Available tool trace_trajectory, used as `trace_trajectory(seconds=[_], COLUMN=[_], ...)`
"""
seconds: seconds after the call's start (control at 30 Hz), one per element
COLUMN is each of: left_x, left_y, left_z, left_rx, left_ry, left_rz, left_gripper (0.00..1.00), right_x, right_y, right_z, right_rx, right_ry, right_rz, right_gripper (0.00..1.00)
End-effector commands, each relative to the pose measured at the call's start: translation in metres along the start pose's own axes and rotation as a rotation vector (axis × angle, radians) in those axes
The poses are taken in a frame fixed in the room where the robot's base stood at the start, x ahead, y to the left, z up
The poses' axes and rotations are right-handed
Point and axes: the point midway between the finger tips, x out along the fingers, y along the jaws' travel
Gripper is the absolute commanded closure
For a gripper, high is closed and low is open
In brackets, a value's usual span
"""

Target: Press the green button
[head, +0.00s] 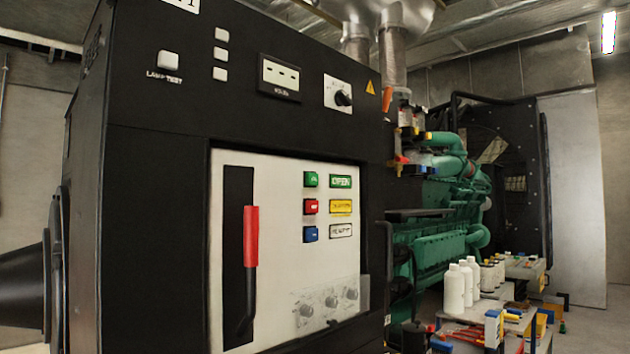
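The green button (311,179) is a small block on the white panel (285,270) of a black cabinet. It is the top one of a column of three, above a red button (311,206) and a blue button (310,234). A green label (341,181) sits just right of it, seemingly reading "OPEN". Nothing covers the green button. Neither of my grippers shows in the head view.
A lever with a red handle (251,236) stands left of the buttons. The black cabinet (160,200) fills the left and middle. At right are a green engine (430,240) and a cluttered table with white bottles (455,290). Bare floor shows at far right.

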Motion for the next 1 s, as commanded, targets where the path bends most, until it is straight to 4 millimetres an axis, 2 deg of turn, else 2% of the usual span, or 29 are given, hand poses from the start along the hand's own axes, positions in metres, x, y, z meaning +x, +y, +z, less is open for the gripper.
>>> trace_trajectory(seconds=[0.13, 0.17, 0.3, 1.0], left_x=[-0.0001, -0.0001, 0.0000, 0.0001], left_y=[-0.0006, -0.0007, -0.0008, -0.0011], left_z=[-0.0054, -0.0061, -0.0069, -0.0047], left_rx=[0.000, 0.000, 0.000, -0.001], left_ry=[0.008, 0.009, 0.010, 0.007], left_rz=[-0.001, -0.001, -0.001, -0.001], left_gripper=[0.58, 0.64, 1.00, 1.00], right_x=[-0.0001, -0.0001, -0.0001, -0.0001], right_y=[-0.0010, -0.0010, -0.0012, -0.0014], right_z=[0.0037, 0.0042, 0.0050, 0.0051], right_rx=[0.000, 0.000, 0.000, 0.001], right_ry=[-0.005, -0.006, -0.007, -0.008], right_rz=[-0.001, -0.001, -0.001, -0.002], right_gripper=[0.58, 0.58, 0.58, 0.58])
